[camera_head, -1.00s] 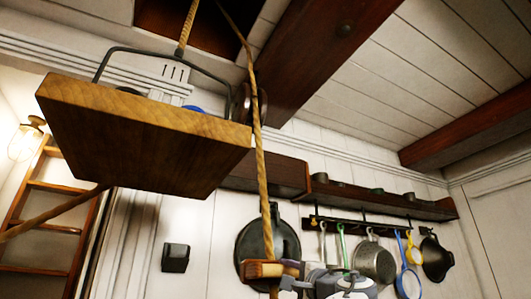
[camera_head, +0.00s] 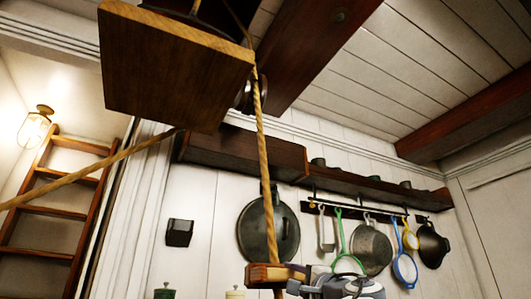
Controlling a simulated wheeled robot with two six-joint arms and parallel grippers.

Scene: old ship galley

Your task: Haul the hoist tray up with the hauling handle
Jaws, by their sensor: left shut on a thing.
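The hoist tray (camera_head: 170,75), a thick wooden board, hangs high at the upper left, tilted in the picture, at the dark ceiling opening. Its top side is mostly hidden. A rope (camera_head: 262,150) runs down from the ceiling beside the tray to the wooden hauling handle (camera_head: 262,274) at the bottom middle. My left gripper (camera_head: 288,274), grey, is shut on the right part of the handle. Its fingertips are partly hidden against the handle. My right gripper is not in view.
A dark beam (camera_head: 325,45) crosses the ceiling near the rope. Another rope (camera_head: 95,168) slants left below the tray, by a ladder (camera_head: 62,210). Behind the handle are a wall shelf (camera_head: 375,188), a large pan (camera_head: 255,225) and hanging utensils.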

